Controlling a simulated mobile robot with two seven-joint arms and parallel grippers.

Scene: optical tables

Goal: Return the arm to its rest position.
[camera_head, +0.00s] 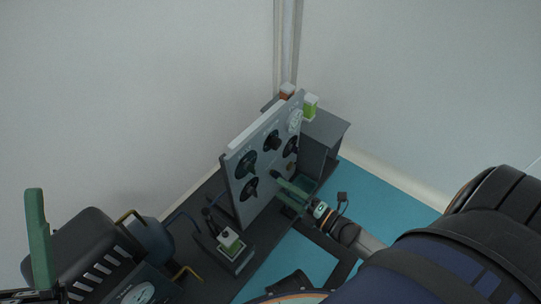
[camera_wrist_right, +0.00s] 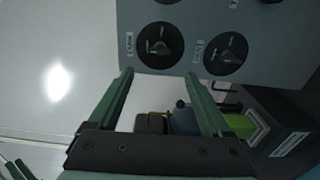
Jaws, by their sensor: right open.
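My right gripper (camera_head: 280,180) reaches in from the lower right in the head view, with its green fingers close in front of a grey upright panel (camera_head: 236,184). In the right wrist view my right gripper (camera_wrist_right: 160,77) is open, with nothing between its fingertips. The panel (camera_wrist_right: 190,22) fills the top of that view, with a dark round knob (camera_wrist_right: 158,46) and a second knob (camera_wrist_right: 226,54) just beyond the fingers. My left gripper (camera_head: 38,238) shows at the lower left edge of the head view as a single green finger; its opening is hidden.
A dark box with a green-and-white block (camera_head: 229,241) stands left of the panel. A dark slotted unit (camera_head: 92,258) and a blue-grey rounded object (camera_head: 152,236) are farther left. A dark cabinet (camera_head: 325,130) stands behind the panel. Blue floor (camera_head: 385,205) shows on the right.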

